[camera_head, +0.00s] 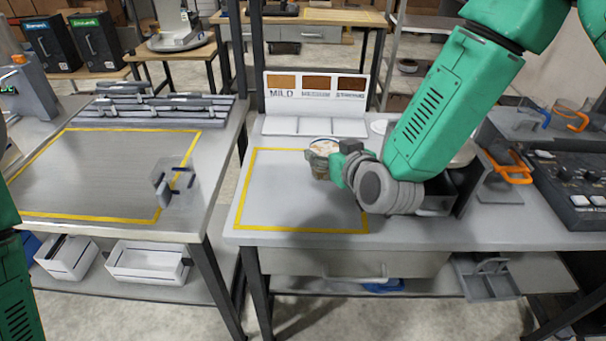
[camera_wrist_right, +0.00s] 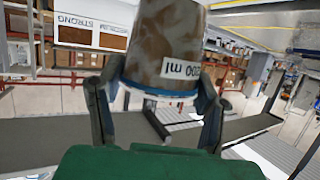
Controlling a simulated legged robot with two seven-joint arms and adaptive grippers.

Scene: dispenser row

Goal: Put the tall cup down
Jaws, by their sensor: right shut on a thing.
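My right gripper (camera_head: 328,158) is shut on the tall cup (camera_head: 323,147), which sits above the white work surface inside the yellow outline. In the right wrist view the cup (camera_wrist_right: 170,40) is brown and mottled with a white volume label, and a finger of the right gripper (camera_wrist_right: 160,88) stands on each side of it. The cup looks roughly upright in the head view. The gripper partly hides its lower part, so I cannot tell whether its base touches the surface. My left gripper is out of view; only part of my left arm shows at the left edge.
A sign rack (camera_head: 316,87) marked MILD and STRONG stands behind the yellow outline (camera_head: 240,200). An orange-handled item (camera_head: 508,168) and a control panel (camera_head: 570,175) are at right. The outlined area's front left is clear.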

